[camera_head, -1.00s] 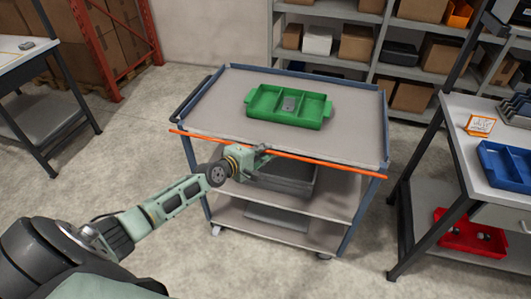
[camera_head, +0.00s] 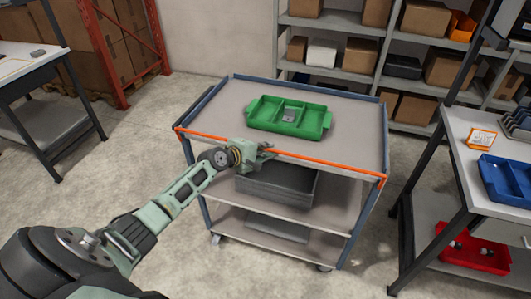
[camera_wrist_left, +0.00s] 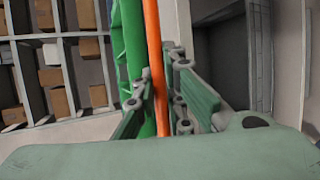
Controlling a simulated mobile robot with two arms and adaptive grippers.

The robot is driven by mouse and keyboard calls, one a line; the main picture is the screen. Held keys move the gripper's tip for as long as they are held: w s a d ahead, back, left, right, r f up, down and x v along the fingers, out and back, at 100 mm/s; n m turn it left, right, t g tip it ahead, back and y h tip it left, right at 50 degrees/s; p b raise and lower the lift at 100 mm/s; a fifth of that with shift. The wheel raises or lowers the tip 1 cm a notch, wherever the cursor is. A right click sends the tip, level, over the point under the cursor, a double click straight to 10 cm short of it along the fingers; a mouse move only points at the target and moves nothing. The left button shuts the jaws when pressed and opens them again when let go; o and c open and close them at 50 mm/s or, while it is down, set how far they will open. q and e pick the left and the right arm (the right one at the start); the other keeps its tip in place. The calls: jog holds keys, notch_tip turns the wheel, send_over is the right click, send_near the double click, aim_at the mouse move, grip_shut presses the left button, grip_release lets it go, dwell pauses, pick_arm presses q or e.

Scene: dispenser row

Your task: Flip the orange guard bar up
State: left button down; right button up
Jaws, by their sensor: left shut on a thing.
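The orange guard bar (camera_head: 320,162) runs along the near side of the cart's top deck, level with its edge, with its ends at the two near corner posts. My left gripper (camera_head: 265,150) is shut on the bar near its middle. In the left wrist view the bar (camera_wrist_left: 153,60) passes between the two fingers of the left gripper (camera_wrist_left: 162,105). The cart (camera_head: 350,110) has a grey top with blue edging. My right gripper is in neither view.
A green divided tray (camera_head: 318,125) with a small grey item stands on the cart top. A dark grey bin (camera_head: 285,188) is on the shelf below. A workbench (camera_head: 462,140) with a blue tray (camera_head: 502,178) stands at the right. Boxed shelving is behind.

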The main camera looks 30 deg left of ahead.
pick_arm(q)
jog(key=shift+w+a+r+g+p, duration=0.15)
jog(key=shift+w+r+g+p, duration=0.1)
jog(key=shift+w+g+p, duration=0.35)
jog(key=c, duration=1.8)
grip_release()
jog(key=shift+f, duration=0.1)
